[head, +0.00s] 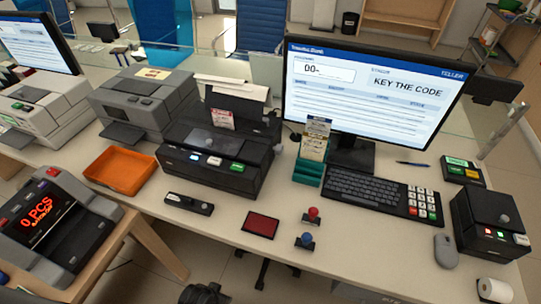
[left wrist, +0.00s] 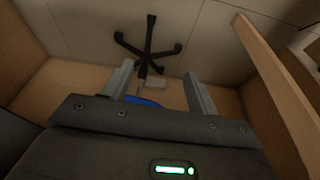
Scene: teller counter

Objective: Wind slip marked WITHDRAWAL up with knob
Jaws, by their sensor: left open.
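A slip with a red heading (head: 222,119) stands upright in the top of the black printer-like machine (head: 215,150) in the middle of the counter; its lettering is too small to read. A pale grey knob (head: 278,149) sits on the right side of that machine. Other slips (head: 316,138), one with a blue heading and one yellowish, stand in a green holder (head: 308,172) to the right. My left gripper (left wrist: 160,88) is open and empty in the left wrist view, with the floor beyond its fingers, away from the slip and knob. My right gripper is not in view.
An orange tray (head: 121,171), a small black bar-shaped device (head: 189,204), a red pad (head: 261,224) and two stamps (head: 305,241) lie on the counter. A monitor (head: 370,90) and keyboard (head: 365,190) stand right. A chair base (left wrist: 148,45) is on the floor.

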